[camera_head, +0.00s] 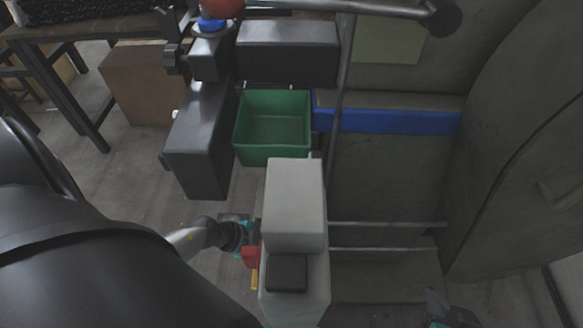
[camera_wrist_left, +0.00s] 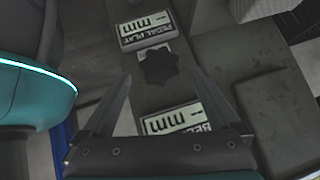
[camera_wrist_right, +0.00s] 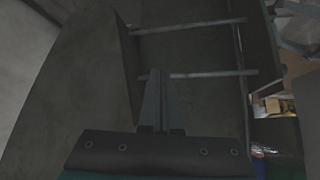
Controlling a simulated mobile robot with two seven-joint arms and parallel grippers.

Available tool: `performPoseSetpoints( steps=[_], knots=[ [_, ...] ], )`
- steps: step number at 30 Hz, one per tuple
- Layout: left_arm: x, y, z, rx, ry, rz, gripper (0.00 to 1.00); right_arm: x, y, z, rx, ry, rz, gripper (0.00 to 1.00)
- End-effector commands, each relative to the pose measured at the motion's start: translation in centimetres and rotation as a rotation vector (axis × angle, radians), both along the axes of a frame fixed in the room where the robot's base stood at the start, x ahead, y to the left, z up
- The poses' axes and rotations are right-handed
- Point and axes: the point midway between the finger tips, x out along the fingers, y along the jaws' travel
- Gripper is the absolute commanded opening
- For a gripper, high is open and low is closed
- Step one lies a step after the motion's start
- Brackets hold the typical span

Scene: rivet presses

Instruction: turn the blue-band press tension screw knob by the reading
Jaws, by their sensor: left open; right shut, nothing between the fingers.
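The press with the blue band (camera_head: 390,121) stands at the right of the head view. In the left wrist view a dark star-shaped knob (camera_wrist_left: 158,66) sits on a grey surface between two label plates. The far plate (camera_wrist_left: 147,27) reads "PEDAL PLAY" and "mm". The near plate (camera_wrist_left: 173,120) starts with "BEL" and shows "mm", partly hidden by the gripper. My left gripper (camera_wrist_left: 161,76) is open, its fingers on either side of the knob in the picture; contact cannot be told. My right gripper (camera_wrist_right: 157,74) is shut and empty; it also shows at the lower right in the head view (camera_head: 436,302).
Two horizontal rails (camera_head: 388,224) cross low in front of the press. A green bin (camera_head: 240,142) sits beside dark grey blocks (camera_head: 200,140). A pale grey box-shaped part (camera_head: 293,205) stands in the middle. A brown carton (camera_head: 147,82) lies back left.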

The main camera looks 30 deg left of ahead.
Motion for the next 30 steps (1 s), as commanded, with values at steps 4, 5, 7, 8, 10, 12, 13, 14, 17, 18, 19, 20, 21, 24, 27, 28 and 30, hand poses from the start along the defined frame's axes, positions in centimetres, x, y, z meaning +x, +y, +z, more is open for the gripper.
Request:
performPoseSetpoints(
  steps=[4, 5, 7, 8, 10, 12, 13, 14, 17, 18, 19, 20, 21, 24, 27, 28, 30],
  knots=[
    [0.5, -0.4, -0.7, -0.001, -0.001, 0.000, 0.95, 0.6, 1.1, -0.2, 0.038, -0.072, 0.013, 0.00],
    [0.5, -0.5, -0.8, -0.001, -0.001, 0.000, 0.95, 0.7, 1.3, -0.2, 0.045, -0.086, 0.015, 0.00],
    [0.7, -0.7, -1.1, -0.001, 0.000, 0.000, 0.95, 0.9, 1.7, -0.1, 0.062, -0.119, 0.019, 0.00],
    [0.8, -0.8, -1.2, -0.001, -0.001, 0.000, 0.95, 1.0, 1.9, -0.1, 0.070, -0.135, 0.021, 0.00],
    [1.0, -1.0, -1.4, -0.001, -0.001, 0.000, 0.95, 1.3, 2.4, 0.0, 0.089, -0.171, 0.025, 0.00],
    [1.2, -1.2, -1.6, -0.002, -0.001, 0.000, 0.95, 1.4, 2.8, 0.1, 0.108, -0.204, 0.029, 0.00],
    [1.3, -1.3, -1.8, -0.002, -0.001, 0.000, 0.95, 1.5, 3.0, 0.2, 0.115, -0.218, 0.030, 0.00],
    [1.3, -1.4, -1.9, -0.001, -0.001, 0.000, 0.95, 1.5, 3.2, 0.2, 0.124, -0.233, 0.031, 0.00],
    [1.6, -1.6, -2.2, 0.000, 0.000, 0.000, 0.95, 1.7, 3.7, 0.5, 0.150, -0.282, 0.034, 0.00],
    [1.6, -1.7, -2.4, 0.000, 0.000, 0.000, 0.95, 1.7, 3.9, 0.6, 0.161, -0.301, 0.035, 0.00],
    [1.7, -1.8, -2.5, -0.001, 0.001, 0.001, 0.95, 1.8, 4.1, 0.6, 0.169, -0.314, 0.036, 0.00],
    [1.8, -1.8, -2.5, -0.001, 0.000, 0.000, 0.95, 1.8, 4.2, 0.7, 0.177, -0.328, 0.037, 0.00],
    [1.9, -1.9, -2.6, -0.001, -0.001, 0.000, 0.95, 1.8, 4.4, 0.8, 0.185, -0.343, 0.037, 0.00],
    [2.1, -2.1, -2.8, 0.001, -0.001, -0.001, 0.95, 1.8, 4.8, 1.1, 0.206, -0.378, 0.038, 0.00],
    [2.2, -2.2, -3.0, 0.000, 0.000, 0.000, 0.95, 1.9, 5.0, 1.3, 0.220, -0.402, 0.038, 0.00],
    [2.2, -2.3, -3.0, 0.000, 0.000, 0.000, 0.95, 1.8, 5.0, 1.3, 0.222, -0.407, 0.037, 0.00],
    [2.2, -2.3, -3.0, 0.000, 0.000, 0.000, 0.95, 1.8, 5.1, 1.4, 0.228, -0.415, 0.038, 0.00]
  ],
)
